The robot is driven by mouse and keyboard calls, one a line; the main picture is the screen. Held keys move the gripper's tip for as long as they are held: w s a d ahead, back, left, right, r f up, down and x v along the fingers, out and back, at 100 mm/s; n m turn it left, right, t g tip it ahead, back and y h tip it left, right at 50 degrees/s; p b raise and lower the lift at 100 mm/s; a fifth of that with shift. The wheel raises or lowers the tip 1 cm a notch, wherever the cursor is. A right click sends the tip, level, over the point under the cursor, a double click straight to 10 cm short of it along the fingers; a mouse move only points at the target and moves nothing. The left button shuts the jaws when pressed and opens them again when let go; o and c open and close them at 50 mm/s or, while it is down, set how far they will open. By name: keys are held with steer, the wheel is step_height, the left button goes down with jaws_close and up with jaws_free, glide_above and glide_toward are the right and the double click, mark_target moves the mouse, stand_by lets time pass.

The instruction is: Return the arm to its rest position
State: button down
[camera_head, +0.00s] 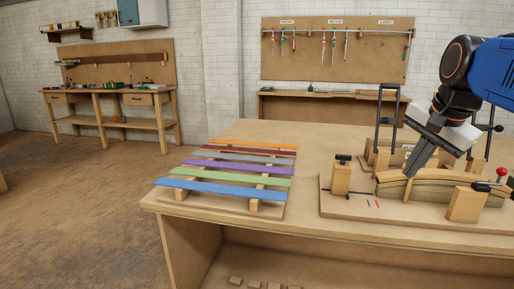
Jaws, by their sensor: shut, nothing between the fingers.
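My gripper (410,174) is at the right of the head view, at the end of my blue and black arm. Its fingers are shut and empty, pointing down and to the left. The fingertips are close over the curved wooden form (430,190); I cannot tell whether they touch it. The form sits on a wooden base board (385,212) at the right of the table. The gripper and arm hide part of the fixture behind.
Black clamps, one upright (383,115), and a wooden block (465,204) stand near the gripper. Workbenches (110,98) line the back walls.

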steer(key=s+a+f+n, duration=0.3)
steer(key=s+f+n, duration=0.3)
steer(key=f, duration=0.6)
steer(key=s+a+f+n, duration=0.4)
steer(key=s+f+n, duration=0.2)
steer(key=s+f, duration=0.3)
step_height(320, 180, down, 3)
steer(key=shift+s+a+r, duration=0.15)
